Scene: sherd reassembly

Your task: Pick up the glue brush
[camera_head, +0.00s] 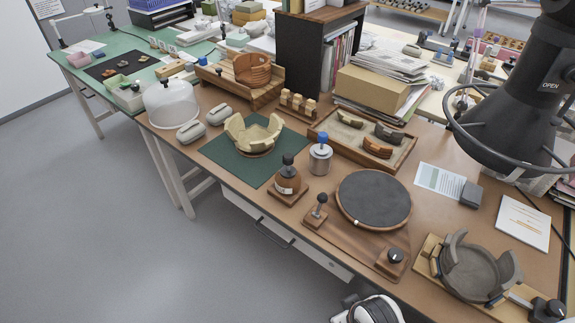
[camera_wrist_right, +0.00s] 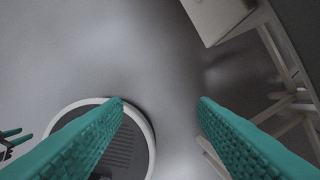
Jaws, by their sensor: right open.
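No loose brush lies plainly in view. A brown pot with a black knob-like top (camera_head: 287,181) stands upright on a small wooden base, and a metal jar with a blue top (camera_head: 320,157) stands behind it to the right. I cannot tell which of them holds the glue brush. My right gripper (camera_wrist_right: 160,101) is open and empty in the right wrist view, with its teal fingers wide apart over the floor, away from the table. A teal-fingered gripper, apparently my left one (camera_wrist_right: 10,139), shows small at the left edge there; its opening is unclear.
A dark turntable (camera_head: 373,198) is right of the pot. A pale partial bowl (camera_head: 253,137) sits on a green mat (camera_head: 222,151). A sherd tray (camera_head: 401,152) stands behind. A grey bowl in a clamp (camera_head: 470,271) and a large black lamp-like hood (camera_head: 515,100) are at the right.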

